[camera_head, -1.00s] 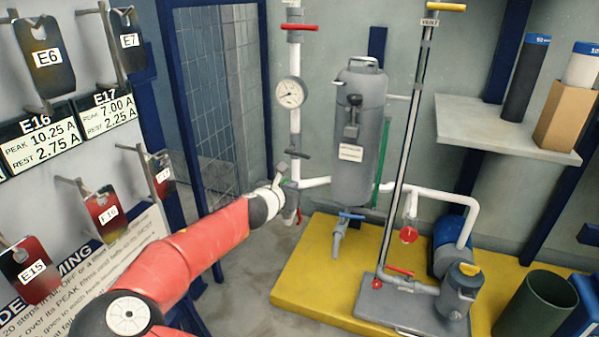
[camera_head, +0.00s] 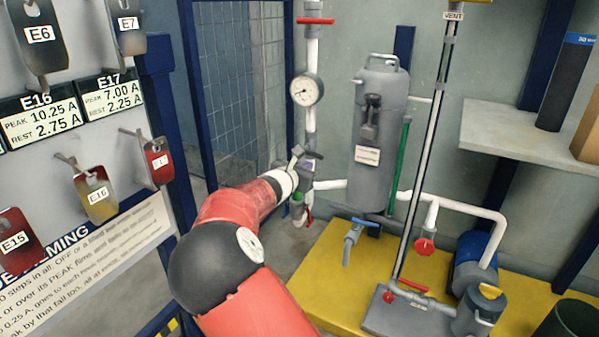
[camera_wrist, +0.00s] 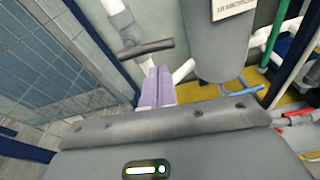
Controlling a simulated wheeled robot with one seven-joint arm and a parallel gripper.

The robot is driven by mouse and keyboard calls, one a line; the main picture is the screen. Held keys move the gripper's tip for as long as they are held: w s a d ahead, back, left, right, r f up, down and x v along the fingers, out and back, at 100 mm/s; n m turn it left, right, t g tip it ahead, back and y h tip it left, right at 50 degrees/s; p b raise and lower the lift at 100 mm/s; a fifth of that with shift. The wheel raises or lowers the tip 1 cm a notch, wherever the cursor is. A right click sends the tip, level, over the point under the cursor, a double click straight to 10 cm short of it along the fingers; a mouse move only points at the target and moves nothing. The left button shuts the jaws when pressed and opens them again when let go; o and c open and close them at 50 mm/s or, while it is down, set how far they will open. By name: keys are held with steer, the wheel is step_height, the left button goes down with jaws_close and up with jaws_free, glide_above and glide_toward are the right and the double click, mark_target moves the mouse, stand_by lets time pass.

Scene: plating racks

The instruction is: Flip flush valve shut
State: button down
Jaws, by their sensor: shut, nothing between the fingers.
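No label in view marks which valve is the flush valve. My gripper (camera_wrist: 157,72) is shut and empty, its two pale purple fingers side by side in the wrist view. It is by the white vertical pipe, just below a dark lever handle (camera_wrist: 146,49). That handle also shows under the gauge in the head view (camera_head: 314,154); I cannot tell whether the fingers touch it. A blue-handled valve (camera_head: 360,221) sits below the grey tank; its handle shows in the wrist view (camera_wrist: 245,90).
The grey tank (camera_head: 381,130) stands right of the pipe, with a pressure gauge (camera_head: 307,89) and red top handle (camera_head: 316,21) on it. A yellow platform (camera_head: 325,285) carries a pump (camera_head: 478,310). A mesh panel (camera_head: 240,85) is behind left; hanging plates (camera_head: 95,195) are at left.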

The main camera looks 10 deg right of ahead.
mark_target(311, 154)
steer(key=shift+x, duration=1.45)
steer(key=shift+r, duration=0.1)
